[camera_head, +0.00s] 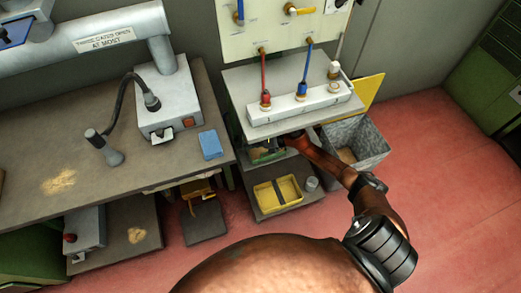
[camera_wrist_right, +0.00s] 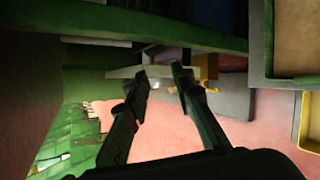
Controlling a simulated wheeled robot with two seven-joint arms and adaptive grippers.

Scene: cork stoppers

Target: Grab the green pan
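A small patch of dark green (camera_head: 260,154) shows in the head view, under the grey shelf; I cannot tell for sure that it is the green pan. Most of that space is hidden by the shelf and my right arm. My right gripper reaches into this space from the right. In the right wrist view its two dark fingers (camera_wrist_right: 159,80) are apart, with nothing visibly held between them. A dark green surface (camera_wrist_right: 210,35) runs across the top of that view, above the fingers; its identity is unclear. My left gripper is not in view.
The grey shelf (camera_head: 240,85) carries a white bar (camera_head: 310,104) with red and blue upright parts. Below is a yellow tray (camera_head: 262,197) beside a small grey cup (camera_head: 311,184). A grey bin (camera_head: 370,150) stands right. A workbench (camera_head: 105,180) with a blue block (camera_head: 210,144) stands left.

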